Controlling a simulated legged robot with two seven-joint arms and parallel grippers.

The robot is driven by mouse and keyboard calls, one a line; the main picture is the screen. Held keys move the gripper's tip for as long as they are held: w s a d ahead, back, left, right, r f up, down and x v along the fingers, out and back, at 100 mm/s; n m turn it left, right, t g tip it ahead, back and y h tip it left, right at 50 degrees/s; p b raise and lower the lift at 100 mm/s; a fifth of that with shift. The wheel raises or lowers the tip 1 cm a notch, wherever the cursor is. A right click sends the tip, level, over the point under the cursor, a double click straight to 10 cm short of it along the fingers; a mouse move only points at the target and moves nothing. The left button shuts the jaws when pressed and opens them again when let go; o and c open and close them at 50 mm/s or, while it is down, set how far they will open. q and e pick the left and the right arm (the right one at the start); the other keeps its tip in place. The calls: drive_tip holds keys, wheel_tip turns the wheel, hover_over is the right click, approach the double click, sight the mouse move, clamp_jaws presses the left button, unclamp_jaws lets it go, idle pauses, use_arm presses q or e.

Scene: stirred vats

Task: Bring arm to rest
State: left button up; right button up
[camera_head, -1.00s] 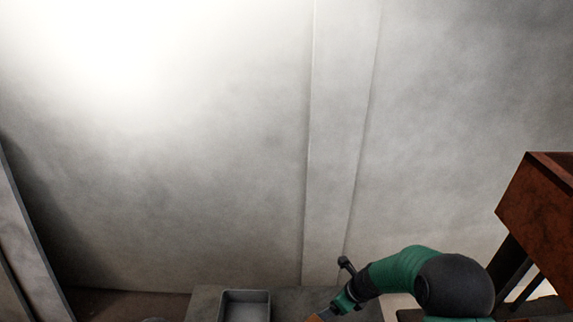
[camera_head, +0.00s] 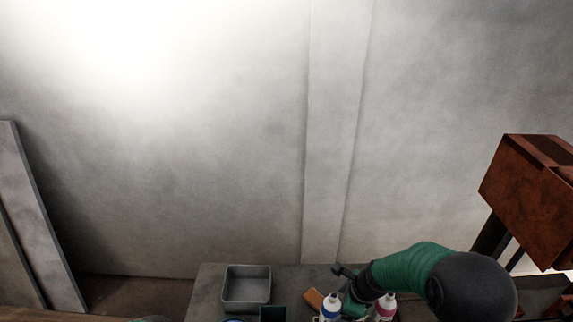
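My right arm, green with a black joint, comes in from the lower right and bends down to the left. Its hand end (camera_head: 348,284) is low over the grey table (camera_head: 208,284), beside two white bottles. An orange-brown piece (camera_head: 313,298) shows just left of the hand; I cannot tell whether it is held. The fingers are too small and covered to read. My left gripper is not in view.
A grey open tray (camera_head: 247,300) stands on the table, with a dark green box (camera_head: 273,314) near it. A blue-labelled bottle (camera_head: 331,308) and a magenta-labelled bottle (camera_head: 385,307) stand at the front. A rust-brown hopper (camera_head: 525,195) stands right. Grey boards (camera_head: 45,230) lean left.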

drive_tip(key=s+d+r+n+h, duration=0.15)
drive_tip(key=s+r+n, duration=0.35)
drive_tip(key=s+n, duration=0.5)
drive_tip(key=s+d+r+n+h, duration=0.1)
drive_tip(key=s+d+r+n, duration=0.25)
drive_tip(key=s+n, duration=0.6)
wheel_tip(320, 180, down, 21)
drive_tip(key=w+n+b, duration=0.1)
drive_tip(key=n+b, duration=0.1)
drive_tip(key=b, duration=2)
drive_tip(key=shift+a+f, duration=0.2)
drive_tip(key=shift+a, duration=0.15)
